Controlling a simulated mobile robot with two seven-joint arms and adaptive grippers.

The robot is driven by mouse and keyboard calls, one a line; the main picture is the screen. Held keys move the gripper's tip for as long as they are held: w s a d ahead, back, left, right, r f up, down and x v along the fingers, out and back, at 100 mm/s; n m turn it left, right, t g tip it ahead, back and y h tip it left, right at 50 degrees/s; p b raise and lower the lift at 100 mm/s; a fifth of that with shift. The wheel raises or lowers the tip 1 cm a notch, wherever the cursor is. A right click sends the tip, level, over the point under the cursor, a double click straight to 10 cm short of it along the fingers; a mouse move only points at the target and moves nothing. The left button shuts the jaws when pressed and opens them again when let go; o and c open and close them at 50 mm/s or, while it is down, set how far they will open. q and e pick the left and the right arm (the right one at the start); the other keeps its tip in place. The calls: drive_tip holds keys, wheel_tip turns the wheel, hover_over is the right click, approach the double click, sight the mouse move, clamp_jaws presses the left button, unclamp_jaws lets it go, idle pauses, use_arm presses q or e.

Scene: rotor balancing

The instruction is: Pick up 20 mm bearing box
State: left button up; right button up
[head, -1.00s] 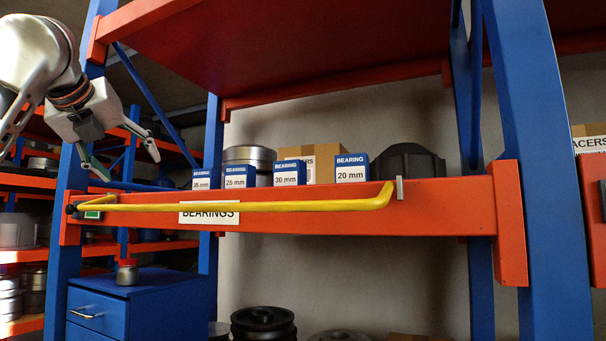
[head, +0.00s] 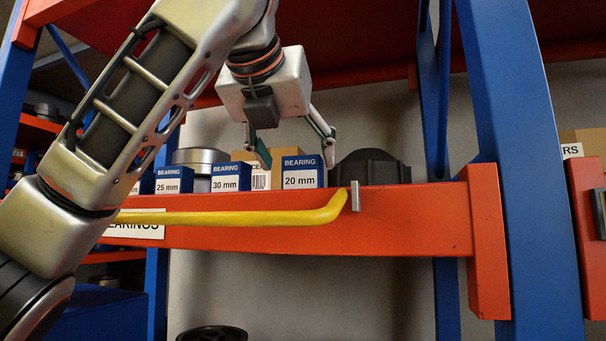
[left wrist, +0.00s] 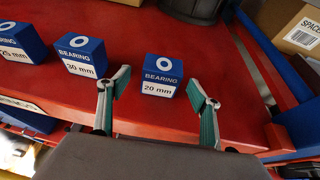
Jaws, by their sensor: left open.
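The 20 mm bearing box (head: 303,173) is a small blue box with a white label, standing upright on the red shelf behind the yellow bar. It also shows in the left wrist view (left wrist: 162,76), ahead of and between the two fingers. My left gripper (head: 296,158) is open and empty, its fingertips close to the box's upper sides in the head view. In the left wrist view the open left gripper (left wrist: 158,88) has its fingers spread to either side of the box, with gaps visible. My right gripper is not in view.
The 30 mm box (head: 231,177) and 25 mm box (head: 174,180) stand to the left. A dark rounded part (head: 370,168) is close on the right. The yellow bar (head: 240,218) runs along the shelf's orange front beam (head: 400,232). A cardboard box (head: 290,137) stands behind.

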sight(300, 163)
use_arm(q)
drive_tip(key=p+x, duration=0.1)
drive_tip(key=x, duration=0.4)
drive_tip(key=shift+s+d+f, duration=0.1)
drive_tip(key=c, duration=1.3)
drive_tip(key=shift+o, duration=0.2)
